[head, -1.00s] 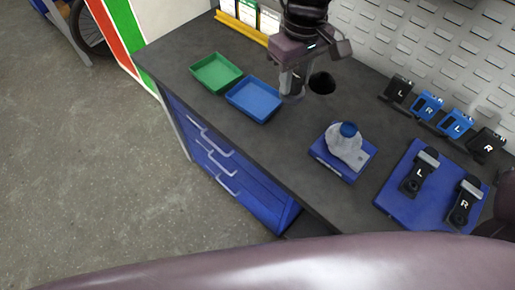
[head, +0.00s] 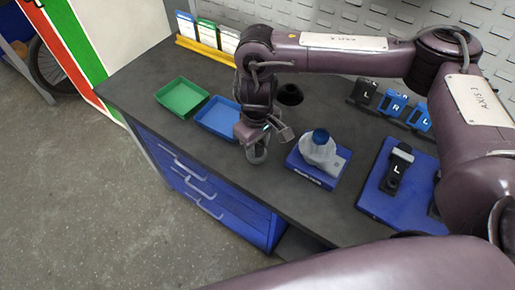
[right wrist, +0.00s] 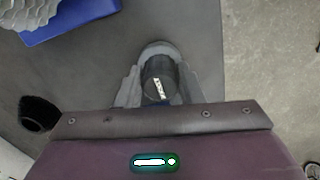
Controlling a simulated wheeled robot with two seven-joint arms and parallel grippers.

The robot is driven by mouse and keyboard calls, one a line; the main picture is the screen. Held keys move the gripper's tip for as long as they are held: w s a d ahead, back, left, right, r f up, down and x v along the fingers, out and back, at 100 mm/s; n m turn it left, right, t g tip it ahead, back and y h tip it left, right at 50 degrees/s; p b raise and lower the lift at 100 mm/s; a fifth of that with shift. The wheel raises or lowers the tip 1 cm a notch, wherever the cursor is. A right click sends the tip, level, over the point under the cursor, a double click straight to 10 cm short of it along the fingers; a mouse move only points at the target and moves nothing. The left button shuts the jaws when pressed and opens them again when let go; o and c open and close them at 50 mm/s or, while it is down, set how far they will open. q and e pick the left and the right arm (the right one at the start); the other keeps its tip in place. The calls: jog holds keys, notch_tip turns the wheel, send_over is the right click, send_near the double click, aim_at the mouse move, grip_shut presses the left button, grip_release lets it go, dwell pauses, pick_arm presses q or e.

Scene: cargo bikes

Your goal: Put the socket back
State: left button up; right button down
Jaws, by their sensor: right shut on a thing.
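In the right wrist view, the gripper (right wrist: 158,92) is shut on a dark cylinder with a white mark, which looks like the socket (right wrist: 160,80). The bench lies behind it in that view. In the head view the fingers mostly hide the socket. I cannot tell whether it touches the bench. My left gripper is not in view.
A green tray (head: 181,98) lies left of the blue tray. Black and blue holders (head: 393,103) line the back. A blue mat (head: 376,205) carries a pedal-like part (head: 397,171).

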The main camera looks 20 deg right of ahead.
aim_at(257, 144)
notch_tip(257, 144, down, 2)
jog(key=shift+f, duration=0.1)
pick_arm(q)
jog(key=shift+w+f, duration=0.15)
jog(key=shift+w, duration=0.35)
pick_arm(e)
jog(key=c, duration=1)
grip_release()
jog(key=shift+f, duration=0.15)
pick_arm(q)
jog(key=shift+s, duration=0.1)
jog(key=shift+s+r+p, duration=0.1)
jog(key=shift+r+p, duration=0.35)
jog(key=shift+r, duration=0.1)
pick_arm(e)
notch_tip(257, 144, up, 12)
jog(key=shift+r, duration=0.2)
